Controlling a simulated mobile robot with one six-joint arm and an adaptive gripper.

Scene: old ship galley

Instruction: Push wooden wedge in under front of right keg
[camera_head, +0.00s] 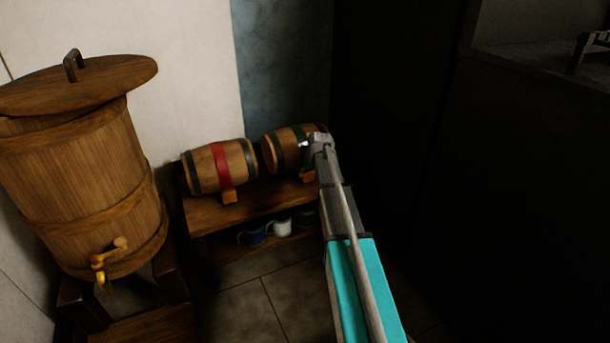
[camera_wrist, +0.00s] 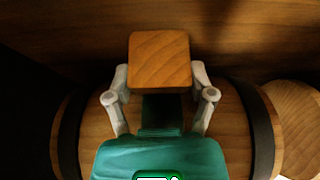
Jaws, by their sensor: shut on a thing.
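The right keg (camera_head: 282,151) lies on its side on a low wooden stand (camera_head: 262,197), a green band around its middle. In the wrist view the keg (camera_wrist: 95,130) shows behind my fingers, with dark hoops near its ends. My gripper (camera_head: 311,171) is at the keg's front. In the wrist view my gripper (camera_wrist: 160,78) is shut on the wooden wedge (camera_wrist: 160,60), one finger on each side. The wedge also shows as a small orange-brown block (camera_head: 309,176) in the head view. I cannot tell whether it touches the keg; the contact is hidden.
The left keg (camera_head: 205,167), with a red band, lies beside the right keg, with another wedge (camera_head: 229,196) at its front. Mugs (camera_head: 282,228) stand on the lower shelf. A large lidded barrel (camera_head: 85,190) with a tap stands at left. The right side is dark.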

